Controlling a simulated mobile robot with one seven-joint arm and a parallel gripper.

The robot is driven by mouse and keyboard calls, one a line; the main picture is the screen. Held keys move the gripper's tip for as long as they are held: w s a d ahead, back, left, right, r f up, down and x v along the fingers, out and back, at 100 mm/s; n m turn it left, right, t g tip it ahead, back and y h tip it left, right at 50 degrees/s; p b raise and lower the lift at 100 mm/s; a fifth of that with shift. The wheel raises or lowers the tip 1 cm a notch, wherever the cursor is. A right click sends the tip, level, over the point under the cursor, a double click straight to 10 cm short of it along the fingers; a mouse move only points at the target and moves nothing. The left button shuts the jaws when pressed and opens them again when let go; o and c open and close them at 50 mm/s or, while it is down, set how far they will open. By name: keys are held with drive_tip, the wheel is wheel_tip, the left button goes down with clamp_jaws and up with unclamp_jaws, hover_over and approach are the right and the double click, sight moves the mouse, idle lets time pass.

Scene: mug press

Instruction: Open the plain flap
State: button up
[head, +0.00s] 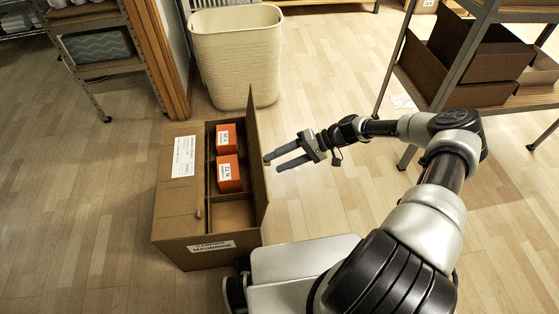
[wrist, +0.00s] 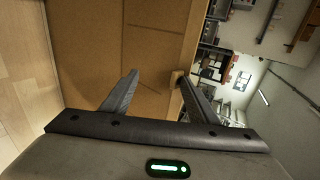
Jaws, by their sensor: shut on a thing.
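An open cardboard carton (head: 190,250) stands on the floor. Its plain flap (head: 257,180), on the right side, stands roughly upright and bears no label that I can see. The left flap (head: 175,205) carries white labels and lies flat over the left part. My gripper (head: 271,163) reaches in from the right, with its fingertips at the plain flap's edge. In the wrist view, my gripper (wrist: 157,76) has a finger on each side of a small tan tab (wrist: 175,78) at the cardboard's edge; the exact contact is unclear.
Two orange boxes (head: 222,139) (head: 228,173) sit in the carton's compartments; the front compartment looks empty. A cream bin (head: 238,55) stands behind the carton. A metal shelf (head: 455,75) with cardboard boxes is at right.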

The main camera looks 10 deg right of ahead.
drive_tip(key=shift+s+d+f, duration=0.1)
drive_tip(key=shift+s+f, duration=0.1)
drive_tip(key=shift+f, duration=0.4)
drive_tip(key=v, duration=0.6)
drive_tip(key=p+v, duration=0.1)
drive_tip(key=v, duration=0.5)
drive_tip(key=r+p+v, duration=0.1)
drive_tip(key=v, duration=0.4)
drive_tip(key=shift+w+d+r, duration=0.1)
drive_tip(key=shift+w+r, duration=0.1)
drive_tip(key=shift+c, duration=1)
